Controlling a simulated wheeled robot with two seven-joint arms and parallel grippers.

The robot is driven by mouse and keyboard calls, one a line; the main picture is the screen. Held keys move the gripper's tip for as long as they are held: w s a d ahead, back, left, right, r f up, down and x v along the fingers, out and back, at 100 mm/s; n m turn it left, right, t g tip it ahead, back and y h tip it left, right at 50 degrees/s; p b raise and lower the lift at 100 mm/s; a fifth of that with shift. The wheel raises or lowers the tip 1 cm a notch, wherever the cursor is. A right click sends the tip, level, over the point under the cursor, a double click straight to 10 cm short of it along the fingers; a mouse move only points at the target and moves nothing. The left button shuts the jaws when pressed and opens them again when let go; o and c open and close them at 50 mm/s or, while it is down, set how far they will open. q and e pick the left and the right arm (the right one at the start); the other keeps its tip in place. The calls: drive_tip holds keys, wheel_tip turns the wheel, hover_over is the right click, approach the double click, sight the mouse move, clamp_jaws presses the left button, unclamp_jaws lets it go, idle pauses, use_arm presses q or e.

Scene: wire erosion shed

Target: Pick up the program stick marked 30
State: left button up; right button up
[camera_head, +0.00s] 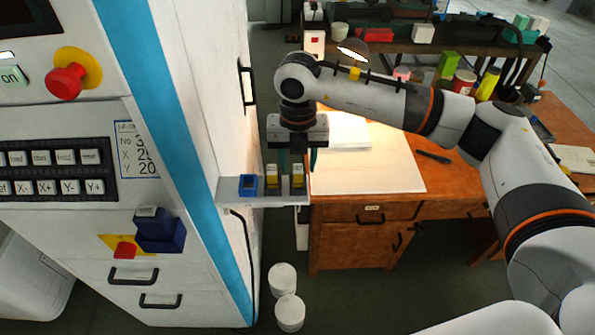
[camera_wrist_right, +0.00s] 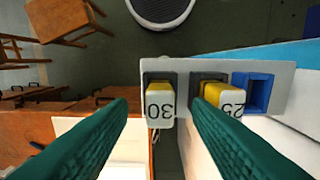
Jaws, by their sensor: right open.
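My right gripper (camera_head: 298,163) is open and points down over the shelf. In the wrist view its green fingers lie either side of the 30 stick, with nothing held. My left gripper is out of view.
A blue holder (camera_head: 247,186), seemingly empty, sits at the shelf's left end. The machine (camera_head: 190,120) rises close to the left. A wooden desk (camera_head: 440,182) with white sheets stands to the right. White round containers (camera_head: 284,279) stand on the floor below.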

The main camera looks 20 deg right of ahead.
sight(298, 168)
wheel_tip(298, 168, down, 2)
drive_tip(key=shift+f+p, duration=0.1)
drive_tip(key=shift+p, duration=0.35)
drive_tip(key=shift+f, duration=0.4)
drive_tip(key=shift+c, duration=0.2)
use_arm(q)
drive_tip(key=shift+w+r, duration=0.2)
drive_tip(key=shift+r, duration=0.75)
use_arm(e)
clamp_jaws()
